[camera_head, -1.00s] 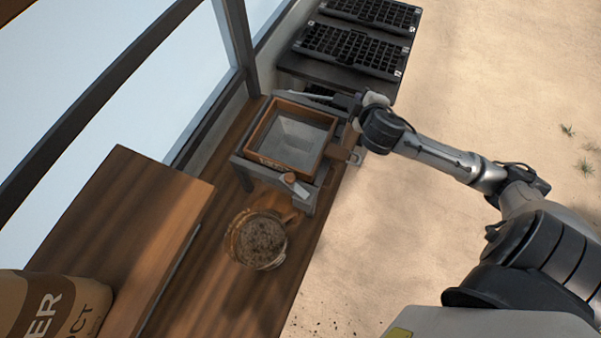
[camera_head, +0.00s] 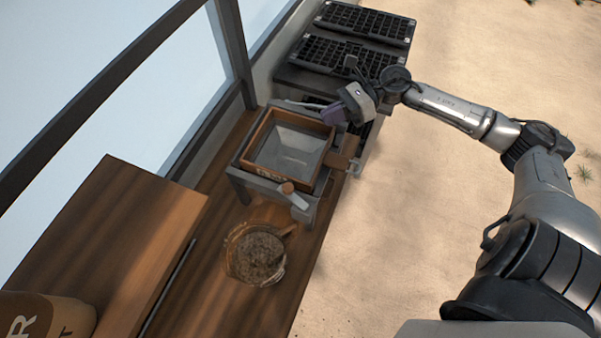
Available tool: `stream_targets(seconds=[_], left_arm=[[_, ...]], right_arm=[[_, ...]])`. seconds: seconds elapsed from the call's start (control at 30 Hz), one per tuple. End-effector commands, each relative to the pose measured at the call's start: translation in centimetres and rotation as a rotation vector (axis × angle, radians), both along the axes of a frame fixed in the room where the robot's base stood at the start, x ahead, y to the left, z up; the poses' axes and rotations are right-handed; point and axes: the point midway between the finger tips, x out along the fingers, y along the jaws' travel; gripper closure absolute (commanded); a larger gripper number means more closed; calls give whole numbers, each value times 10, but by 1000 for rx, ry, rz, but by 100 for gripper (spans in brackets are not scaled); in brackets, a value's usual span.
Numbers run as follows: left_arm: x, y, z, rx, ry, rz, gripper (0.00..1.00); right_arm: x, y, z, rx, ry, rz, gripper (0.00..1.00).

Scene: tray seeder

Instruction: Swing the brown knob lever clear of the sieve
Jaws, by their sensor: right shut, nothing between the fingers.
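The sieve (camera_head: 259,139) is a wooden-framed square hopper with sloping grey inner walls, set in a grey stand on the bench. A lever with a round brown knob (camera_head: 287,187) and a short pale grey arm sits at the sieve's near side, toward its right corner. My right gripper (camera_head: 334,115) is shut and empty at the sieve's far right corner, well away from the knob. I cannot tell whether its fingertips touch the frame. My left gripper is not in view.
A clear bowl of dark soil-like material (camera_head: 256,254) stands on the bench in front of the sieve. Black cell trays (camera_head: 365,22) lie behind it. A brown wooden box (camera_head: 105,235) stands at left. A wooden tab (camera_head: 343,160) juts from the sieve's right side. Sandy ground lies right.

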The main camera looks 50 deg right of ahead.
Motion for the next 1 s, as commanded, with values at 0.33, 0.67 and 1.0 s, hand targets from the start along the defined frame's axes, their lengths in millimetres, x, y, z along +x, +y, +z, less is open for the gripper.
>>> stream_targets(seconds=[0.33,0.67,1.0], left_arm=[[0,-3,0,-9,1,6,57],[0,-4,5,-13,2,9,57],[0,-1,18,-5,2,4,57]], right_arm=[[-55,11,-12,-135,-184,437,100],[-51,41,-21,-143,-230,448,100],[-46,100,-44,-141,-228,446,100]])
